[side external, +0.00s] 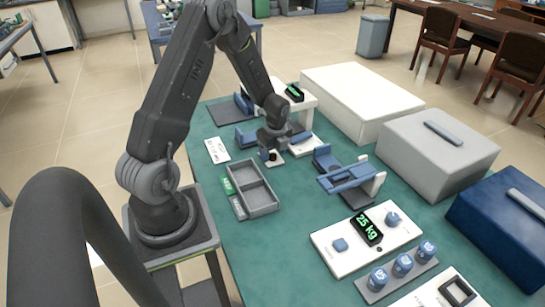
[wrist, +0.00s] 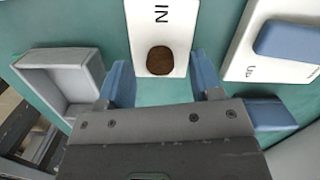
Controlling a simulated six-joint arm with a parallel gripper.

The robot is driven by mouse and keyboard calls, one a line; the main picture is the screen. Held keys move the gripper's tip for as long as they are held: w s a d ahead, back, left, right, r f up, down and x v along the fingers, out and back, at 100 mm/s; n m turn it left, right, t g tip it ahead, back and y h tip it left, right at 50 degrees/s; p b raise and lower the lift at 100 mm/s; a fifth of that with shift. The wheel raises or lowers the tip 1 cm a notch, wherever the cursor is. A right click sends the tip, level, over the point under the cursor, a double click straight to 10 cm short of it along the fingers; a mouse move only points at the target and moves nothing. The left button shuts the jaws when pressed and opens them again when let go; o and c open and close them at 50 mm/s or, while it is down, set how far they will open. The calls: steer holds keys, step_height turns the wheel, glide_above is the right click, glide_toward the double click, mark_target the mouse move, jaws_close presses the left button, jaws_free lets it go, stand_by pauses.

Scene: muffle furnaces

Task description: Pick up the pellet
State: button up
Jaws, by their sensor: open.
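A brown, rounded pellet (wrist: 160,61) lies on a white card (wrist: 157,22) marked "IN" in the wrist view. My gripper (wrist: 161,75) is open, with one blue finger to the left of the pellet and one to the right. There are gaps between the fingers and the pellet, and nothing is held. In the side view my gripper (side external: 271,151) points down just over the white card (side external: 275,162). The pellet is hard to make out there, close under the fingers.
A grey two-compartment tray (side external: 262,198) lies to the left on the green table. A white panel with a blue button (wrist: 285,40) is close on the right in the wrist view. A blue-and-white fixture (side external: 350,178) and a "25 kg" scale panel (side external: 350,240) stand to the right.

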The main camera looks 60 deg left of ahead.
steer(key=shift+f, duration=0.4)
steer(key=c, duration=1)
steer(key=shift+r, duration=0.15)
